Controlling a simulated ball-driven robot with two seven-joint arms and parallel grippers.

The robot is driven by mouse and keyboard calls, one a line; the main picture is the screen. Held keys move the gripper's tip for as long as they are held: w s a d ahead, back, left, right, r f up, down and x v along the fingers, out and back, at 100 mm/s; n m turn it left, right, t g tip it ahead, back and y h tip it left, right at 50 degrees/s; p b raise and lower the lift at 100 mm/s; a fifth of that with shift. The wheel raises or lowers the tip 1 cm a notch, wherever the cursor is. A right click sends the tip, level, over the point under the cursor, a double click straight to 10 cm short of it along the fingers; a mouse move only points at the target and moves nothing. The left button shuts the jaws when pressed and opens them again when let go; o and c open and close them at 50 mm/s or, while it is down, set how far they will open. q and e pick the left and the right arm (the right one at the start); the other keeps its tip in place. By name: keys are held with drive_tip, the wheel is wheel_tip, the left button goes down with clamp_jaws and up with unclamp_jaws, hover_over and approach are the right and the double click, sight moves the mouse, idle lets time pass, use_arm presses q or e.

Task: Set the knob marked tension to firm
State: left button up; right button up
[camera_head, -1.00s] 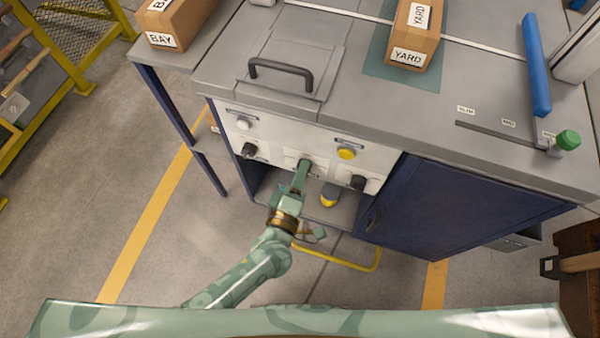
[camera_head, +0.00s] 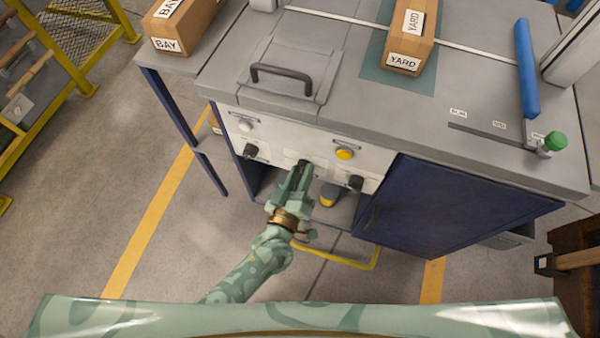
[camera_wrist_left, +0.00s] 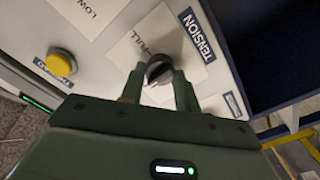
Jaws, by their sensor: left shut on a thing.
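The tension knob (camera_wrist_left: 159,69) is dark and round with a pale mark on its side. It sits on a white card beside a blue TENSION label (camera_wrist_left: 198,36) in the left wrist view. My left gripper (camera_wrist_left: 159,84) has a finger on each side of the knob and is shut on it. In the head view the left gripper (camera_head: 299,174) reaches the middle knob (camera_head: 303,162) on the white front panel and hides part of it. The card's lettering is partly readable, ending in "ULL"; the knob's exact setting is unclear. My right gripper is not in view.
A yellow floor rail (camera_head: 345,264) lies below. A navy cabinet door (camera_head: 450,205) is at right.

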use_arm(q)
drive_tip(key=shift+s+f, duration=0.1)
drive_tip(key=shift+f, duration=0.05)
idle(0.3)
drive_tip(key=o, duration=1)
